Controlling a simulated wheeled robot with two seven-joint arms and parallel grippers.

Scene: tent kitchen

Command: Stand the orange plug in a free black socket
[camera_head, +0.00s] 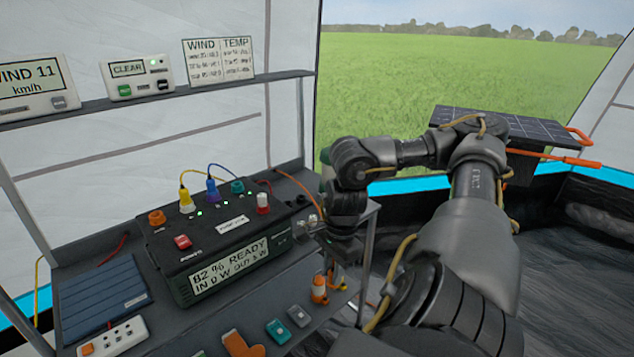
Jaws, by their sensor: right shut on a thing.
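The orange plug (320,288), with a pale band, is low at the front right of the bench, at the fingertips of my right gripper (333,270). My right gripper points down and is shut on it; the fingers and wrist partly hide the hold. The black power box (222,245) stands on the bench to the left. My left gripper is out of view.
A blue panel (102,298) and a white power strip (113,336) lie left of the box. Several small items, including an orange one (242,344) and a teal one (278,331), lie along the front. A shelf (150,100) with displays hangs above.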

